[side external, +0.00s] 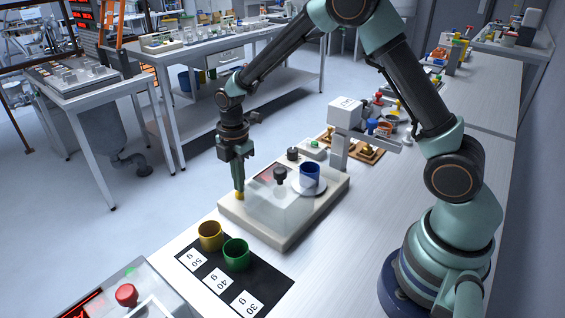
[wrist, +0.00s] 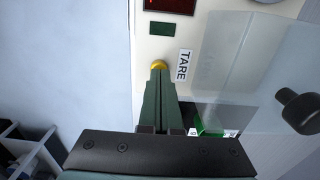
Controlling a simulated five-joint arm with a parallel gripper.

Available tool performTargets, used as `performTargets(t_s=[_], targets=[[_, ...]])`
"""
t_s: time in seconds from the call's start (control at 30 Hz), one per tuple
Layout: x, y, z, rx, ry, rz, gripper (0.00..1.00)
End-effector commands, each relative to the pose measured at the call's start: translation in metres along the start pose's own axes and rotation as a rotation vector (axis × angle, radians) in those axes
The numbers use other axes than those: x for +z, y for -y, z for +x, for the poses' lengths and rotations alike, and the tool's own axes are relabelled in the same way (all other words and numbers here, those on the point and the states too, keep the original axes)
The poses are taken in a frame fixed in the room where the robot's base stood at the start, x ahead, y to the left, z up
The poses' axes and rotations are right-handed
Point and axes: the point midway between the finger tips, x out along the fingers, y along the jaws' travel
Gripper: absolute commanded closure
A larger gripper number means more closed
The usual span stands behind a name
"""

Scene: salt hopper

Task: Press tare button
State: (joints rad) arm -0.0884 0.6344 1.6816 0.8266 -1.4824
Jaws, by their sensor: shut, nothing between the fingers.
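The yellow tare button (wrist: 159,65) sits on the pale scale base (side external: 264,229), beside the printed TARE label (wrist: 182,65) in the wrist view. My gripper (side external: 239,192) is shut and empty, pointing down at the button. In the wrist view its fingertips (wrist: 158,72) overlap the button's near edge and hide part of it. In the side view the tips are right at the yellow button (side external: 240,196). I cannot tell whether they touch it or whether it is pressed down.
A clear cover (side external: 279,205) with a dark knob stands on the base, right of my gripper. A blue cup (side external: 309,175) stands on a white plate behind it. A yellow cup (side external: 210,236) and a green cup (side external: 236,254) stand on a black mat (side external: 276,281) in front.

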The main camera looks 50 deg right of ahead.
Motion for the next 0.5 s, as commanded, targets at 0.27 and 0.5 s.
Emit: performTargets(t_s=[0.27,0.5], targets=[[0.0,-0.0002,0.0054,0.001,0.0,0.0,1.0],[0.0,0.0001,0.0093,-0.001,0.0,0.0,1.0]])
